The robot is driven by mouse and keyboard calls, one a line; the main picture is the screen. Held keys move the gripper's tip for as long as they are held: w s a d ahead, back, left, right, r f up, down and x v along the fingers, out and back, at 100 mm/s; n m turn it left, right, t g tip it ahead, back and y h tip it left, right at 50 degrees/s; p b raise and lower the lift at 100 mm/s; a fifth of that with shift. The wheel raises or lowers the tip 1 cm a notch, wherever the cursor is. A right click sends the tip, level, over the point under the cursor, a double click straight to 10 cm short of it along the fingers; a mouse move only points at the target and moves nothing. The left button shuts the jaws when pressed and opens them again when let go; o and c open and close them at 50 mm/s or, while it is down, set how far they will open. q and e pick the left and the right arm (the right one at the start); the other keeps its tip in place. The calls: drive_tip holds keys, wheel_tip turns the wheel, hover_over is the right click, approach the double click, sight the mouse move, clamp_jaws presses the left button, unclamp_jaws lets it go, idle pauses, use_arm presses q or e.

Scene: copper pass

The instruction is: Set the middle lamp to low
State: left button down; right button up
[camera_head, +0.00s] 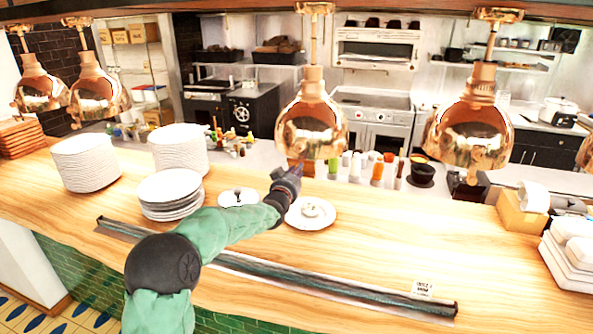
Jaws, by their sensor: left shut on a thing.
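The middle lamp (311,122) is a shiny copper heat lamp that hangs on a rod over the wooden counter. My left gripper (297,170) is just under its lower rim, at the front, at the end of my green and dark arm. The gripper is shut on a small part at the lamp's bottom edge. The fingers mostly hide that part, so its exact shape and setting cannot be told. My right gripper is out of view.
Other copper lamps hang left (97,92) and right (472,130). On the counter (400,240) stand plate stacks (86,165), a white plate with a small item (311,213) below the gripper, and a metal rail (330,284) along the front. Bottles (377,172) stand behind.

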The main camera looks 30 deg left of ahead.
use_arm(q)
wheel_tip(320, 180, down, 4)
drive_tip(key=b, duration=0.2)
drive_tip(key=shift+b, duration=0.35)
drive_tip(key=shift+f, duration=0.1)
drive_tip(key=c, duration=1.1)
unclamp_jaws()
drive_tip(key=shift+o, duration=0.2)
drive_tip(key=shift+r, duration=0.2)
drive_tip(key=v, duration=1.2)
drive_tip(key=shift+f, duration=0.15)
